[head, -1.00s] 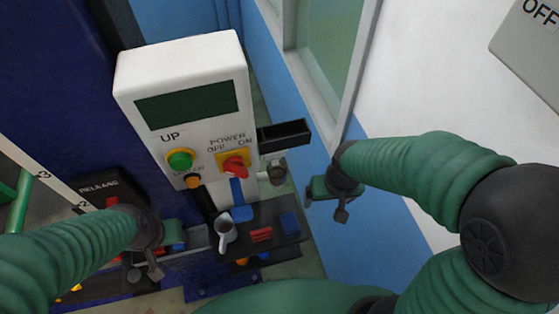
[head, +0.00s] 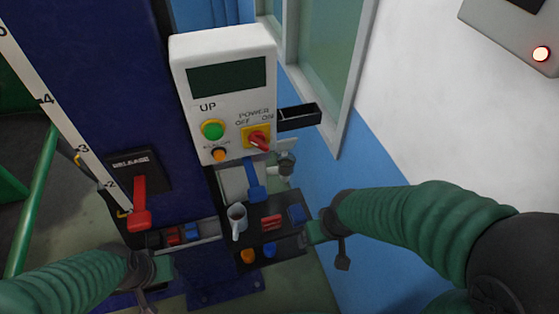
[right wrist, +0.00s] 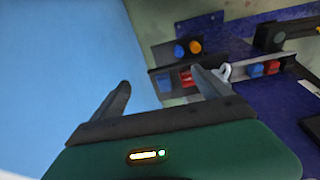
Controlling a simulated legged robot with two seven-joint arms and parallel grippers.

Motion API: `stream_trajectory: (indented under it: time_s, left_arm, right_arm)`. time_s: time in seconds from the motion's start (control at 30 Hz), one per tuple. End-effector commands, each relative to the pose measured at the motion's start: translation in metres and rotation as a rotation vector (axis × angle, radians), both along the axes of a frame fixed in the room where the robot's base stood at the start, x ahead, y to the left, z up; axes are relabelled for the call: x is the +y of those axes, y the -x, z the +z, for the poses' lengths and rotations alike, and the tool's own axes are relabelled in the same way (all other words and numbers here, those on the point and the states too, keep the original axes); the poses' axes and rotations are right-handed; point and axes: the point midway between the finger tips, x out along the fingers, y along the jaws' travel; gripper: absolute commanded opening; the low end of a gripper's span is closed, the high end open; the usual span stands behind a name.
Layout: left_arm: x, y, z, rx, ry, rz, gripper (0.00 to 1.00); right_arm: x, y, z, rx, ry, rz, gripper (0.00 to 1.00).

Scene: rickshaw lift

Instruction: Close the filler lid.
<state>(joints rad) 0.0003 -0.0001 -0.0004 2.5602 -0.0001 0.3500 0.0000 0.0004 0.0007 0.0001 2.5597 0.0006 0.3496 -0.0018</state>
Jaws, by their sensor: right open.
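A small grey round fitting (head: 285,165), which may be the filler, sits on the column's right side below the black bin; whether its lid is open is too small to tell. My right gripper (head: 325,240) is below and right of it, beside the right end of the shelf. In the right wrist view my right gripper (right wrist: 160,85) has its fingers apart with nothing between them. My left gripper (head: 150,280) is at the lower left, below the red release lever; its fingers are not clear.
A white control box (head: 225,95) with a red power switch (head: 257,140) is on the blue column. A dark shelf (head: 255,235) carries a grey mug (head: 237,218) and coloured blocks. A black bin (head: 299,117) juts out right. The blue and white wall closes the right side.

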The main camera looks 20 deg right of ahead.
Motion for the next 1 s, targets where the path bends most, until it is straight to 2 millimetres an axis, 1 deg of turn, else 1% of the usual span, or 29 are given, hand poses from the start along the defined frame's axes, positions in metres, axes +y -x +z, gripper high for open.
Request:
stream_trajectory:
  time_s: [0.03, 0.1, 0.27, 0.37, 0.57, 0.77, 0.83, 0.9, 1.0]
  left_arm:
    - [0.000, 0.000, 0.003, 0.000, 0.000, 0.000, 0.36]
    - [0.000, 0.000, 0.000, 0.000, 0.000, -0.001, 0.36]
    - [0.000, 0.000, 0.000, 0.000, 0.000, -0.001, 0.36]
    - [0.000, 0.000, -0.001, 0.000, 0.000, -0.001, 0.36]
    - [0.000, 0.000, -0.002, 0.000, 0.000, -0.001, 0.36]
    - [0.000, 0.000, -0.004, 0.000, 0.000, -0.001, 0.36]
    - [0.000, 0.000, -0.005, 0.000, 0.000, 0.000, 0.36]
    - [0.000, 0.000, -0.006, 0.000, 0.000, 0.000, 0.36]
    - [0.000, 0.000, -0.008, 0.000, 0.000, 0.000, 0.36]
  right_arm:
    - [-0.001, 0.000, 0.003, -0.001, 0.000, -0.001, 0.87]
    - [-0.003, -0.010, -0.005, -0.033, -0.003, -0.006, 0.87]
    - [-0.004, -0.032, -0.015, -0.112, -0.005, -0.014, 0.87]
    - [-0.003, -0.048, -0.021, -0.173, -0.005, -0.020, 0.87]
    - [-0.002, -0.085, -0.034, -0.339, -0.003, -0.031, 0.87]
    - [-0.004, -0.128, -0.045, -0.588, 0.002, -0.041, 0.87]
    - [-0.007, -0.143, -0.046, -0.713, 0.003, -0.041, 0.87]
    - [-0.009, -0.153, -0.044, -0.858, 0.003, -0.034, 0.87]
    - [-0.008, -0.156, -0.032, -1.056, -0.002, -0.013, 0.87]
